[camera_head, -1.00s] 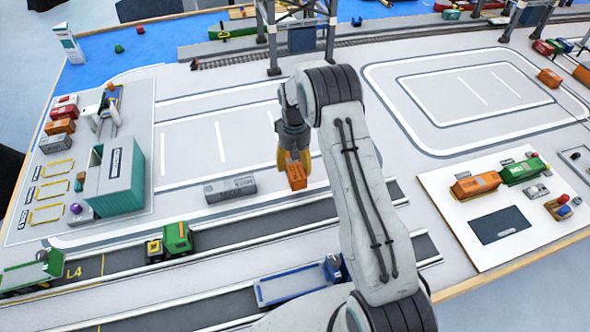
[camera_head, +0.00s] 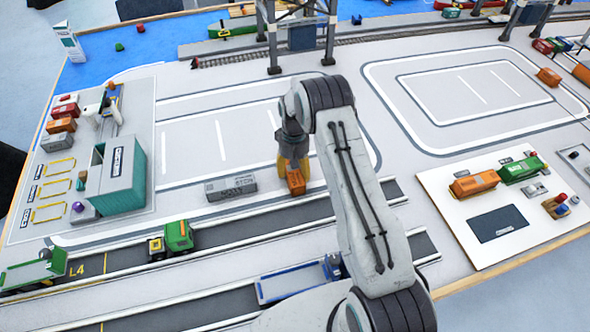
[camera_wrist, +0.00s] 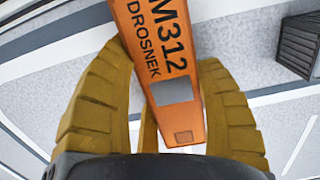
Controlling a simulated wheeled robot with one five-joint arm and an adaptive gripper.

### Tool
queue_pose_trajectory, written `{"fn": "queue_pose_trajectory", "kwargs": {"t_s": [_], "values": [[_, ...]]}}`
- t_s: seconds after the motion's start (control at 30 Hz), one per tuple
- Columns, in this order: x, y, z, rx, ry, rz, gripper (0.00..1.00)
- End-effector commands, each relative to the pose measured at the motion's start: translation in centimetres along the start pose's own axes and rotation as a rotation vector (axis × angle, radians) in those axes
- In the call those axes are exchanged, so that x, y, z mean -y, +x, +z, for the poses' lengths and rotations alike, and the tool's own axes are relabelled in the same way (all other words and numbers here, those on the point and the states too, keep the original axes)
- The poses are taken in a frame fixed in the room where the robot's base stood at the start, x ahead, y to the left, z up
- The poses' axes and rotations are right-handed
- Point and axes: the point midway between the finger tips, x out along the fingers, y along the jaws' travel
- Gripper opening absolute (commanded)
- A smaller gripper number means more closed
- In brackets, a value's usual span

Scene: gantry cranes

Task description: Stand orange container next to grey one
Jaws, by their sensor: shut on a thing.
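My gripper (camera_head: 294,168) is shut on an orange container (camera_head: 296,184). In the wrist view the yellow fingers of my gripper (camera_wrist: 163,62) lie along both sides of the orange container (camera_wrist: 168,85), which shows dark lettering. The grey container (camera_head: 231,187) lies on the pale ground, left of the orange one in the head view, with a gap between them. The grey container also shows as a dark ribbed box (camera_wrist: 298,42) at the upper right of the wrist view. Whether the orange container touches the ground is hard to tell.
A teal block (camera_head: 115,182) stands left of the grey container. A green truck (camera_head: 171,240) is on the road in front. A white board (camera_head: 500,207) with an orange and a green container lies to the right. Marked ground behind the grey container is clear.

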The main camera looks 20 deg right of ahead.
Motion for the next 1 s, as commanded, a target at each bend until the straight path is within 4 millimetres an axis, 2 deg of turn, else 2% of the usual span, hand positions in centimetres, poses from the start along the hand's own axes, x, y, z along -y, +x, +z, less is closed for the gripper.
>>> {"fn": "queue_pose_trajectory", "kwargs": {"t_s": [0.1,0.13,0.37,0.77,0.87,1.0], "values": [[0.0,0.4,0.0,0.000,0.000,0.000,0.25],[0.0,0.2,0.0,0.001,0.000,0.000,0.65],[0.0,0.2,0.0,0.001,0.000,0.000,0.85],[0.0,-0.3,0.1,0.001,0.000,0.000,0.87],[0.0,-1.2,-0.1,-0.003,0.000,0.000,0.87],[0.0,-3.5,-0.1,-0.004,0.000,0.000,0.87]]}}
